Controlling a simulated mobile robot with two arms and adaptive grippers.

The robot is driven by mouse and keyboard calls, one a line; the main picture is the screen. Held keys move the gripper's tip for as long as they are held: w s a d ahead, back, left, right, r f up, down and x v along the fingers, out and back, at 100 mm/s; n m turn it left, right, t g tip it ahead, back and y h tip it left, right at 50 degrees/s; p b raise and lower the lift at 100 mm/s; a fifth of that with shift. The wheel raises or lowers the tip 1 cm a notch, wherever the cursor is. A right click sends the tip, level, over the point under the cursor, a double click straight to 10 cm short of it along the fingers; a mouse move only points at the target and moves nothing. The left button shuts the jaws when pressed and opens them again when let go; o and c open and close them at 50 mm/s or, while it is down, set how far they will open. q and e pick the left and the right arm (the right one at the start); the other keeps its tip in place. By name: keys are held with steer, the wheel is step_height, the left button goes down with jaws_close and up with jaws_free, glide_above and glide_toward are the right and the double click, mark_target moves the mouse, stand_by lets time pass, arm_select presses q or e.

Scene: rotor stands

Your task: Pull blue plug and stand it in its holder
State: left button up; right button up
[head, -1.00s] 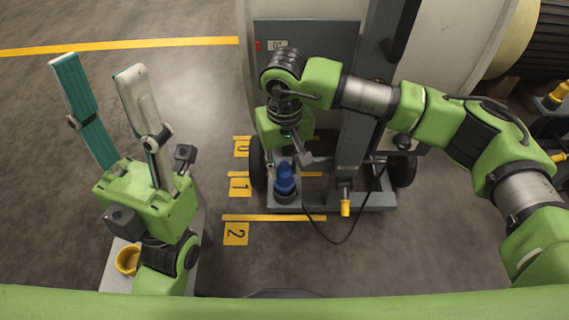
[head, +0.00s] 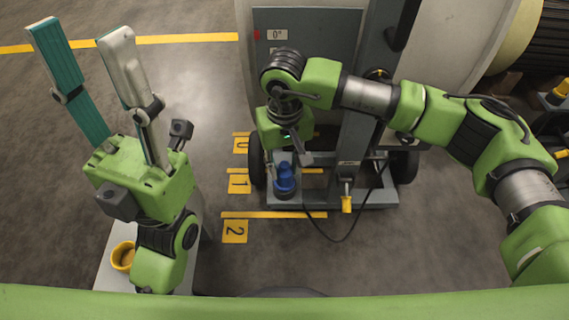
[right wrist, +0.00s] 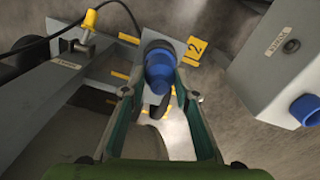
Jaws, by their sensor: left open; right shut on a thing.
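My left gripper (head: 80,38) is open and empty, fingers spread, away to the left.
A yellow cup (head: 122,256) is at lower left. Yellow floor marks (head: 235,231) lie beside the stand; floor between the arms is clear.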

steer(key=o, duration=1.1)
step_height(320, 180, up, 12)
stand_by(0.4)
steer(key=shift+s, duration=0.1)
